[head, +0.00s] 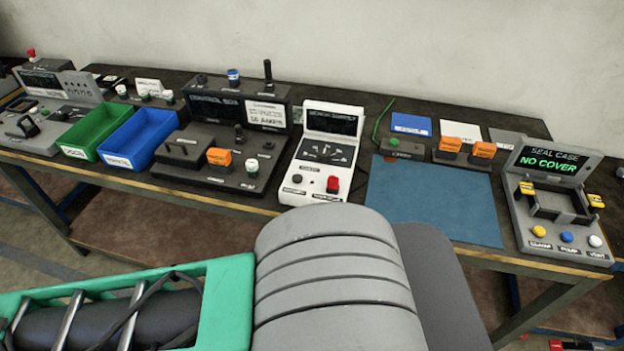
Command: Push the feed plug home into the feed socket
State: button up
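I cannot make out with certainty which parts are the feed plug and the feed socket. A thin green cable (380,120) rises in a curve behind a small dark block (402,149) with a label and a green spot on top. This block stands at the back edge of the blue mat. Whether a plug sits on the cable's end is too small to tell. My gripper is not in view. Only my grey and green arm shows, large in the foreground, and it hides part of the bench front.
Left on the bench (527,124) stand a green bin (95,132), a blue bin (140,140) and a dark console (237,110). A white tester (325,150) stands mid-bench. Two orange blocks are behind the empty blue mat (433,203). A case unit reading "NO COVER" (550,168) stands right.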

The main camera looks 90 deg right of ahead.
aim_at(333, 181)
jog(key=z, duration=0.05)
jog(key=k, duration=0.5)
jog(key=z, duration=1)
jog(key=i, duration=0.5)
jog(key=u, duration=0.05)
